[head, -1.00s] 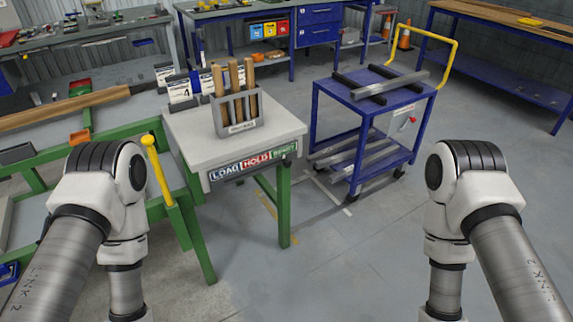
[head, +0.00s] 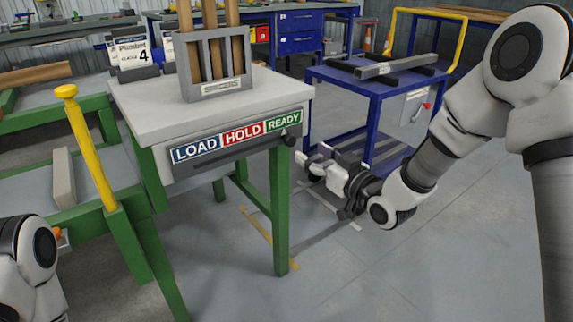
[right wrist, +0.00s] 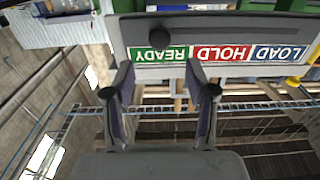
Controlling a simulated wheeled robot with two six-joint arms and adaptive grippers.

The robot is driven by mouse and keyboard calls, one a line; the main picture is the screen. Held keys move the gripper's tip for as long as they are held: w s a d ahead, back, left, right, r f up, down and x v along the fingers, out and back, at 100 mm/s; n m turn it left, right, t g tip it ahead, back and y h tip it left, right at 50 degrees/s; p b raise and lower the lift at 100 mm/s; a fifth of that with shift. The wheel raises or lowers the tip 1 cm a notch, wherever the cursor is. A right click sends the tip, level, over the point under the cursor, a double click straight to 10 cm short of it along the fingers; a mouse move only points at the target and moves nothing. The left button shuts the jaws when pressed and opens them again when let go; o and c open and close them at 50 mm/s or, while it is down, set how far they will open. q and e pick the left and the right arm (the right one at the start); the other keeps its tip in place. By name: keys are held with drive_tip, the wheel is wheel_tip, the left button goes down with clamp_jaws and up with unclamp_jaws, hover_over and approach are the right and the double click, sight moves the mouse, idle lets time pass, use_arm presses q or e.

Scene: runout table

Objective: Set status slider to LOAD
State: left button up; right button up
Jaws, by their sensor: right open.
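The status slider's panel on the front edge of the grey table carries a blue LOAD label (head: 195,150), a red HOLD label (head: 242,135) and a green READY label (head: 284,121). The black slider knob (head: 289,140) stands at the READY end; it also shows in the right wrist view (right wrist: 160,38). My right gripper (head: 310,164) is open and empty, below and to the right of the knob, apart from it. In the right wrist view its open fingers (right wrist: 161,88) point towards the knob. My left gripper is out of view; only part of my left arm shows.
A yellow-topped post (head: 90,150) rises at the left. A blue trolley (head: 375,88) stands behind my right gripper. The floor in front of the table is clear.

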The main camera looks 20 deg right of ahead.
sight(292, 141)
drive_tip(key=b+x, duration=0.1)
drive_tip(key=x, duration=0.6)
drive_tip(key=shift+w+a+f, duration=0.1)
drive_tip(key=shift+w, duration=0.3)
clamp_jaws()
